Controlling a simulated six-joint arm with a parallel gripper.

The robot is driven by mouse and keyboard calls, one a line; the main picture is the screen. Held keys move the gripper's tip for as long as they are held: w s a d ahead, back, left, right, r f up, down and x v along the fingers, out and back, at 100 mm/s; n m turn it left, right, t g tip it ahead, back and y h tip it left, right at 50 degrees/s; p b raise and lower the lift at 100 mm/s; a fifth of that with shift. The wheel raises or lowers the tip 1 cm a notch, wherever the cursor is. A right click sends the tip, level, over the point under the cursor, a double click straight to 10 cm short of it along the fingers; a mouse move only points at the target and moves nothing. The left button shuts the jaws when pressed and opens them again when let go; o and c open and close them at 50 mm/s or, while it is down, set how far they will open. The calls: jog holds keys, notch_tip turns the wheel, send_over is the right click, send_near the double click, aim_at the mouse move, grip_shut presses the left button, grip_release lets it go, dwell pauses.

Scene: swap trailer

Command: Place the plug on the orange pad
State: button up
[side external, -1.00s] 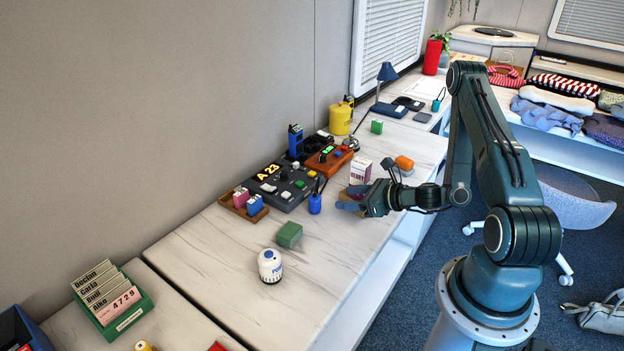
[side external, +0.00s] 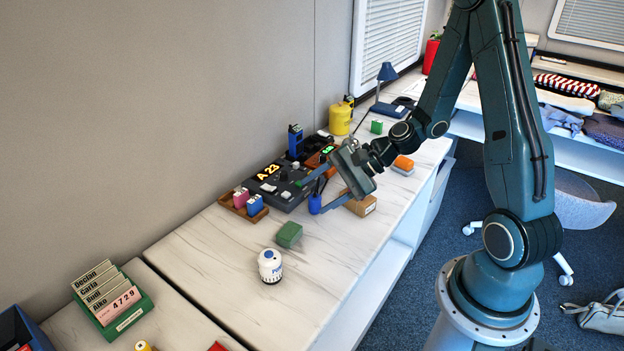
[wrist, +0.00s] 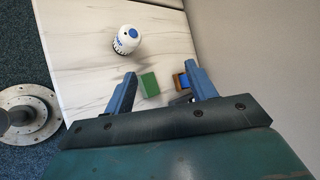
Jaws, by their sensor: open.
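I cannot tell which thing is the plug. A green block (side external: 289,235) lies on the bare tabletop; in the wrist view the green block (wrist: 149,84) appears between the fingers, beyond them.
A white and blue canister (side external: 270,266) stands in front. A green card holder (side external: 115,310) stands lower left. The front tabletop is largely clear.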

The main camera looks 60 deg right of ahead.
jog(key=s+a+r+n+g+h, duration=0.2)
jog(key=s+r+n+h, duration=0.5)
jog(key=s+r+n, duration=0.9)
jog(key=shift+s+r+g, duration=0.3)
jog(key=shift+s+r, duration=0.55)
jog(key=shift+s, duration=0.3)
jog(key=shift+o, duration=0.4)
